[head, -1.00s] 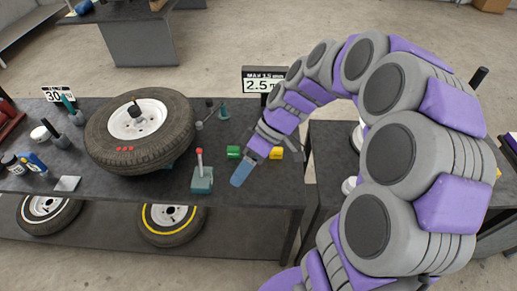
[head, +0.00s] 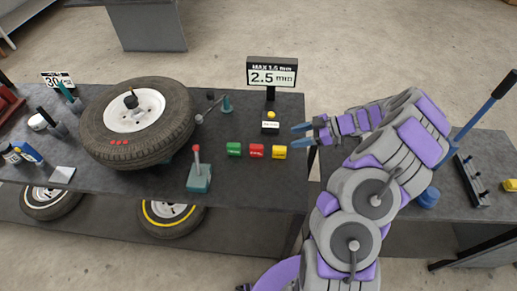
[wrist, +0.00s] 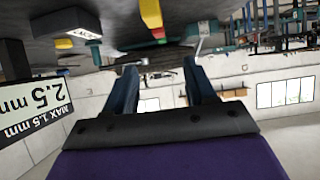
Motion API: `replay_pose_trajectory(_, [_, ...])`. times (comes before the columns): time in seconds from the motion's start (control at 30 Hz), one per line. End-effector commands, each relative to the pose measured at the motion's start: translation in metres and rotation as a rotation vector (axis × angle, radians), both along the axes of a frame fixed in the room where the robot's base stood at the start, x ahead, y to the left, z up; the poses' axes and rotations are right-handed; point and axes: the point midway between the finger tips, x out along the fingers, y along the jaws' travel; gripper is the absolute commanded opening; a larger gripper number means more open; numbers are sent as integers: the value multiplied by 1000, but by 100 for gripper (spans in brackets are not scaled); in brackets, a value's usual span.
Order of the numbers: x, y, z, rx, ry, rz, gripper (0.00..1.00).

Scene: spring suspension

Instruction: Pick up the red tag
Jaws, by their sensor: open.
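The red tag (head: 257,151) is a small block on the dark bench top. It stands between the green tag (head: 234,149) and the yellow tag (head: 279,152). In the wrist view the red tag (wrist: 158,33) shows small beyond the yellow tag (wrist: 151,14), with the green one behind it. My gripper (head: 297,136) is open and empty near the bench's right edge, pointing left. In the head view it is to the right of the tags and apart from them. Its two blue fingers (wrist: 161,78) show in the wrist view.
A lever box (head: 199,177) stands left of the tags, and a tire (head: 138,122) lies further left. Behind the tags are a small yellow-topped box (head: 270,127) and a 2.5 mm sign (head: 272,74). A second bench (head: 480,150) stands at right, past a gap.

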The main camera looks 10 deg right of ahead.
Motion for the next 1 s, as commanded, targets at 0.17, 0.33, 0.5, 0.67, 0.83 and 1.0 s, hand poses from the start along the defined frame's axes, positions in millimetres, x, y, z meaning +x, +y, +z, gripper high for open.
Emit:
replay_pose_trajectory(0.17, [8,22,-15,4,2,4,55])
replay_pose_trajectory(0.33, [17,50,-31,6,3,4,55])
replay_pose_trajectory(0.5, [26,75,-47,3,3,3,55])
replay_pose_trajectory(0.67, [31,91,-54,4,1,2,55])
replay_pose_trajectory(0.83, [34,98,-58,3,0,2,55])
replay_pose_trajectory(1.0, [41,118,-70,2,4,3,55])
